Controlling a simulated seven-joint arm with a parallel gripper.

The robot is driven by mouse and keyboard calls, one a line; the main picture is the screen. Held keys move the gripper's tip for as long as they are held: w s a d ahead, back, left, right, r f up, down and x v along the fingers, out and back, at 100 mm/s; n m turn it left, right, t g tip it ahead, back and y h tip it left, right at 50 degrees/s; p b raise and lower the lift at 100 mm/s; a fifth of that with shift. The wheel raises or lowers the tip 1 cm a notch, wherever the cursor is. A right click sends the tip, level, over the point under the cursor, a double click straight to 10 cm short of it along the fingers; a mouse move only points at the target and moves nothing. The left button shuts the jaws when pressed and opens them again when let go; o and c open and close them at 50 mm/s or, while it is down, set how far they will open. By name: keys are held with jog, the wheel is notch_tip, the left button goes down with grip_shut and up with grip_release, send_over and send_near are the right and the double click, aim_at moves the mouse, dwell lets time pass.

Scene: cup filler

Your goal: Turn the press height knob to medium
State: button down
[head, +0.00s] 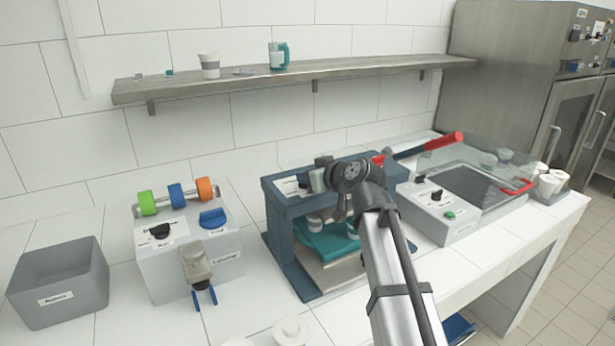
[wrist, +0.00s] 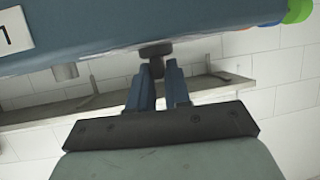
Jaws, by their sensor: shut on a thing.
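The blue press (head: 272,213) stands in the middle of the counter in the head view, with a white label on its top left. My gripper (head: 305,184) is low over the press top, beside that label. In the wrist view the two dark blue fingers of my gripper (wrist: 158,75) close around the dark press height knob (wrist: 155,51), at the edge of the blue press face. The knob's setting cannot be read, and in the head view my gripper largely hides it.
A labelled dispenser box (head: 185,260) with coloured rollers stands left of the press, and a grey bin (head: 60,290) farther left. A sealing machine (head: 440,220) with a clear lid and a red-handled lever (head: 440,142) are to the right. A wall shelf (head: 240,83) runs behind.

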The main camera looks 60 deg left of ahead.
jog(key=n+g, duration=0.2)
jog(key=g, duration=0.1)
jog(key=shift+w+a+n+h, duration=0.15)
jog(key=shift+w+n+h, duration=0.15)
jog(key=shift+n+h, duration=0.1)
jog(key=shift+n+g+h, duration=0.4)
jog(key=shift+n+g, duration=0.3)
jog(key=shift+g, duration=0.2)
jog(key=c, duration=1.2)
grip_release()
jog(key=shift+o, duration=0.2)
jog(key=v, duration=1.3)
jog(key=shift+w+d+r, duration=0.15)
jog(key=shift+w+d, duration=0.05)
jog(key=shift+d, duration=0.1)
